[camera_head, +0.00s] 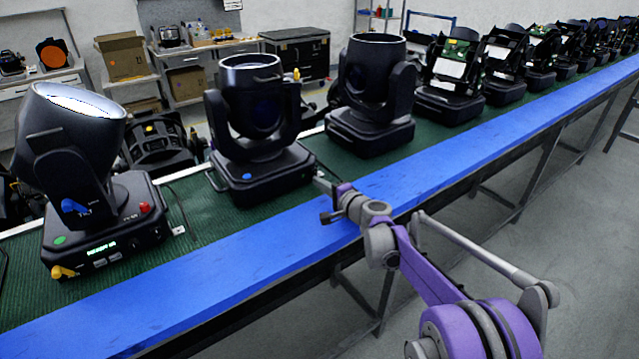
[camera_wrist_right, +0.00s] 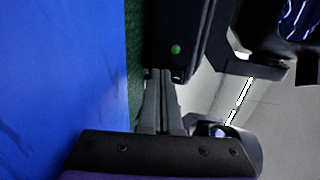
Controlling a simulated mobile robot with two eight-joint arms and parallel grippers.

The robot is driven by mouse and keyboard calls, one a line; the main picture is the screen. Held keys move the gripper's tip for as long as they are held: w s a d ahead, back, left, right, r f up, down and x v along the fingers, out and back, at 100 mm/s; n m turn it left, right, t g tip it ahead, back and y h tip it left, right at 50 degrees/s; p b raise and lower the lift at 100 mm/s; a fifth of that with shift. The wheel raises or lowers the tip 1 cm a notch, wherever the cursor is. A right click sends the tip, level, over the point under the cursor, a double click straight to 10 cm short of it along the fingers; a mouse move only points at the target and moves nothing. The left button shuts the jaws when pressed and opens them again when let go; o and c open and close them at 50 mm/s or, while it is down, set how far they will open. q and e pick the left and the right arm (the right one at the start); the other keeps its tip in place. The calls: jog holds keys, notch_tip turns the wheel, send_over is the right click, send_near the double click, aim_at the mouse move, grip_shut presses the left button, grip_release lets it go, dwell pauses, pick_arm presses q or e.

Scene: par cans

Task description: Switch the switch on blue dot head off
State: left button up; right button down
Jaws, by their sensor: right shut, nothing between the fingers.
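The blue dot head (camera_head: 262,150) is a black moving-head lamp standing upright on the green belt, left of centre in the head view. Its blue dot (camera_head: 247,176) is on the front of the base. I cannot make out its switch. My right gripper (camera_head: 322,186) is shut and empty, just right of that base and above the belt's near edge. In the right wrist view the shut fingers (camera_wrist_right: 162,78) point at the end of a black base (camera_wrist_right: 178,30) carrying a green dot; contact cannot be told. My left gripper is not in view.
A tilted lamp (camera_head: 70,130) with a green dot and red switch stands at left. Another lamp (camera_head: 372,90) stands to the right, with several more along the belt (camera_head: 190,205).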

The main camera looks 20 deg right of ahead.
jog(key=v, duration=1)
jog(key=shift+s, duration=0.2)
jog(key=s+a+n+g, duration=0.1)
jog(key=s+a, duration=0.1)
jog(key=s+a+n+g+p, duration=0.1)
jog(key=s+a, duration=0.1)
jog(key=s+a+n, duration=0.1)
jog(key=s+a, duration=0.1)
jog(key=shift+s+r+n+g+y, duration=0.15)
jog(key=shift+s+n+g+y, duration=0.2)
jog(key=shift+n+g+y, duration=0.05)
jog(key=s+a+f+n+g+h+p, duration=0.1)
jog(key=s+a+f+n+g, duration=0.1)
jog(key=s, duration=0.4)
jog(key=s+a+f+n+g+h+p, duration=0.1)
jog(key=s+n, duration=0.2)
jog(key=s, duration=0.3)
jog(key=s+a+f+n+g+p, duration=0.1)
jog(key=s+a+f+n+g, duration=0.1)
jog(key=s, duration=0.4)
jog(key=s+d+f+n+g+h+p, duration=0.1)
jog(key=s+d+h, duration=0.1)
jog(key=s, duration=0.3)
jog(key=s+d+f+n+g+h+p, duration=0.1)
jog(key=s+d+f+n+h, duration=0.1)
jog(key=s, duration=0.4)
jog(key=shift+s+d+f, duration=0.25)
jog(key=shift+d+f, duration=0.05)
jog(key=shift+d, duration=0.3)
